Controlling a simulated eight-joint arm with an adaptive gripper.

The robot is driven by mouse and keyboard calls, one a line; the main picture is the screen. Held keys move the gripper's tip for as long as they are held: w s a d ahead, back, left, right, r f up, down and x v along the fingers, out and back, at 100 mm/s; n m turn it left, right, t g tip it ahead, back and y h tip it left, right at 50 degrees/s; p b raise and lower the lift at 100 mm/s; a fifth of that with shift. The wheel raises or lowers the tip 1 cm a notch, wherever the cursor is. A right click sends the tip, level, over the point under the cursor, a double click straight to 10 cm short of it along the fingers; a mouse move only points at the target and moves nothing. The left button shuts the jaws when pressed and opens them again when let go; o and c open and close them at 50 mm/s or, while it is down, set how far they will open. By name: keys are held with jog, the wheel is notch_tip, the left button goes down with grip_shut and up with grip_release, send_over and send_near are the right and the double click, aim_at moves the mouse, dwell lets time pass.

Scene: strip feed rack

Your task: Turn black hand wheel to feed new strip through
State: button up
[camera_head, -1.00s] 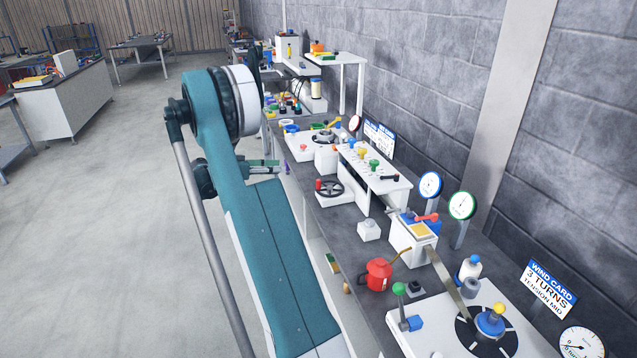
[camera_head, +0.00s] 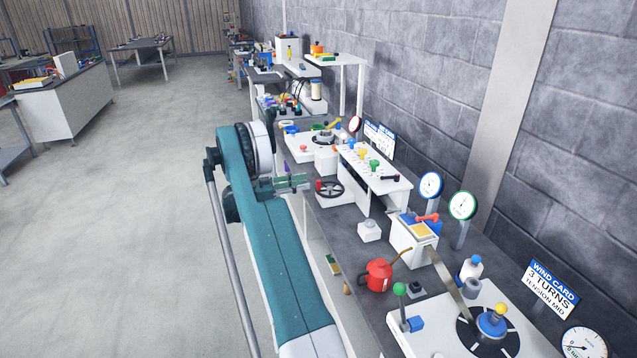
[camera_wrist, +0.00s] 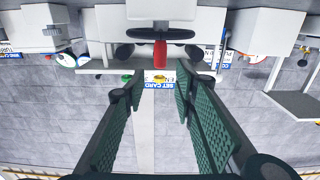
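The black hand wheel (camera_head: 330,189) is on a white block on the bench, with a red knob (camera_head: 319,185) on its near-left rim. In the wrist view the wheel (camera_wrist: 176,34) shows nearly edge-on, with the red knob (camera_wrist: 160,54) pointing toward me. My gripper (camera_head: 303,182) is just left of the knob in the head view. In the wrist view my gripper (camera_wrist: 157,88) is open and empty, and the knob lines up with the gap, beyond the fingertips. A bare strip (camera_head: 447,272) runs from a white box (camera_head: 404,244) to a round black reel (camera_head: 466,337).
A white raised shelf (camera_head: 397,187) with coloured knobs stands right of the wheel. A small white block (camera_head: 369,231) and a red oil can (camera_head: 378,275) are nearer on the bench. A wind card (camera_head: 549,287) reads 3 turns, tension mid. The floor left of the bench is clear.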

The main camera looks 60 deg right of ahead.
aim_at(318, 181)
dwell(0.3)
jog(key=shift+b+x, duration=0.5)
jog(key=shift+x, duration=3.4)
grip_shut()
